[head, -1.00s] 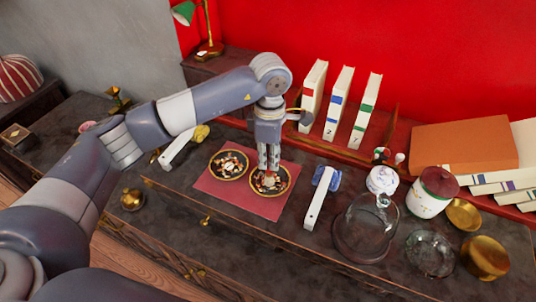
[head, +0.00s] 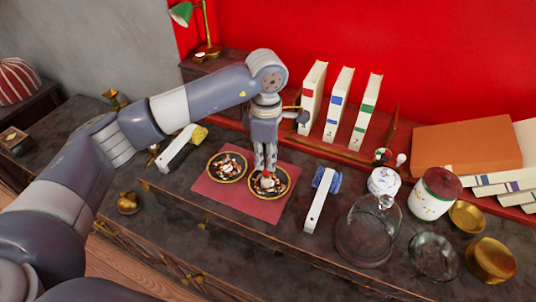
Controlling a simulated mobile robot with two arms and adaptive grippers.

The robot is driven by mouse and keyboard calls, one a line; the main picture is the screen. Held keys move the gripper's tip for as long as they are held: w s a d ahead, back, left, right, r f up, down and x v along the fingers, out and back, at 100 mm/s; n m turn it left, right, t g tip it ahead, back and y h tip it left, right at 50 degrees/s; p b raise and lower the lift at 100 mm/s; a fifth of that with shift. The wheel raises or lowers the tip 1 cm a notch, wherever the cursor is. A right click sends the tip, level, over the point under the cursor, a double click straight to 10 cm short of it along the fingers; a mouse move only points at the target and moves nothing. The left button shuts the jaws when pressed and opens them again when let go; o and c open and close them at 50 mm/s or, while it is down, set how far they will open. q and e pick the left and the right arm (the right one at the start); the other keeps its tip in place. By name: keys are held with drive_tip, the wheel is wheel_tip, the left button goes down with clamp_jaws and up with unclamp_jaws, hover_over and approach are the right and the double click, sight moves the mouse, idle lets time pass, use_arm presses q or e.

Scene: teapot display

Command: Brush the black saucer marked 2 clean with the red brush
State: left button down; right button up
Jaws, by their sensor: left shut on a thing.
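Two black saucers with gold rims, the left one (head: 208,172) and the right one (head: 287,188), stand on a red mat (head: 245,207). Both hold white, brown and orange bits. I cannot read any number on them. My left gripper (head: 265,160) points down over the right saucer, shut on a brush that is mostly hidden. A small red part, the red brush (head: 267,181), shows below the fingertips at the bits on this saucer. Whether it touches the saucer's surface is unclear. My right gripper is out of view.
A white-handled brush with a yellow head (head: 178,147) lies left of the mat, one with a blue head (head: 317,207) lies right. A glass dome (head: 368,235), a white jar with a dark red lid (head: 434,194) and brass bowls (head: 489,259) stand right. Books (head: 338,105) stand behind.

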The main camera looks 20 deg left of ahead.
use_arm(q)
drive_tip(key=shift+d, duration=0.6)
drive_tip(key=shift+r+p, duration=1.3)
drive_tip(key=shift+r, duration=1.7)
drive_tip(key=shift+r+p, duration=0.75)
drive_tip(key=shift+r, duration=0.75)
